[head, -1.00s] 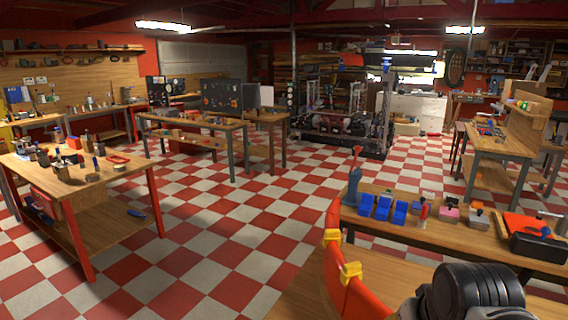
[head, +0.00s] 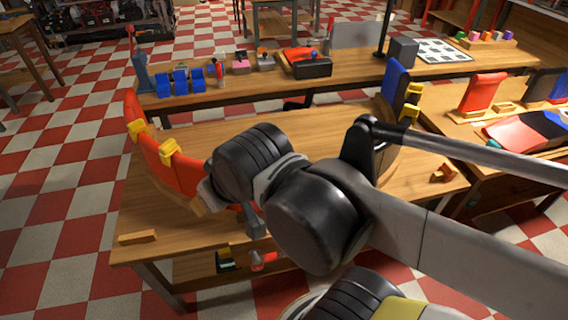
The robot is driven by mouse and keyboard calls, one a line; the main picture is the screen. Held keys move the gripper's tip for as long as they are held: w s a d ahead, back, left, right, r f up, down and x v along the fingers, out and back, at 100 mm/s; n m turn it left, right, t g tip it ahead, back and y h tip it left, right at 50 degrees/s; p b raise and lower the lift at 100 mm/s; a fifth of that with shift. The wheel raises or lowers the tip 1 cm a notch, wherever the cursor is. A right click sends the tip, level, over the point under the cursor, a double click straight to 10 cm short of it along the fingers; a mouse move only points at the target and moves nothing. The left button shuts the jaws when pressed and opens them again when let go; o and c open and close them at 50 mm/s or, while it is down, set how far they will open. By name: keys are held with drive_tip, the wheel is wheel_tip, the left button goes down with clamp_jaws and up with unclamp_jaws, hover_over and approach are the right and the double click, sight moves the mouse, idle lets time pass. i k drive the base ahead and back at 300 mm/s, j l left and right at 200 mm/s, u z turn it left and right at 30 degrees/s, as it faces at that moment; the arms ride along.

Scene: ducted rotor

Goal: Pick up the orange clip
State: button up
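I cannot single out the orange clip with certainty. A small orange-brown piece (head: 445,173) lies on the right end of the near wooden table (head: 205,240), too small to identify. A flat orange-tan bar (head: 137,237) lies at that table's front left corner. A curved orange-red duct segment (head: 183,172) stands on the left side with yellow clips (head: 170,152) on it. A blue duct segment (head: 396,84) with yellow clips (head: 412,92) stands on the right. My arm crosses the table from the right and hides part of it. My gripper's fingers do not show.
Behind is a long bench (head: 345,82) with blue bins (head: 180,82), a black-and-red box (head: 310,66) and a grey block (head: 402,51). A side table at right holds a red panel (head: 482,92). Checkered floor (head: 60,210) is open at left.

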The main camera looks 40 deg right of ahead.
sight(449, 170)
drive_tip(key=z, duration=2.85)
drive_tip(key=u, duration=1.1)
drive_tip(key=i+l+z, duration=0.2)
drive_tip(key=z, duration=0.2)
drive_tip(key=i+z, duration=0.4)
drive_tip(key=i+l+z, duration=0.1)
drive_tip(key=z, duration=0.25)
drive_tip(key=i+j+z, duration=0.1)
drive_tip(key=i+z, duration=0.3)
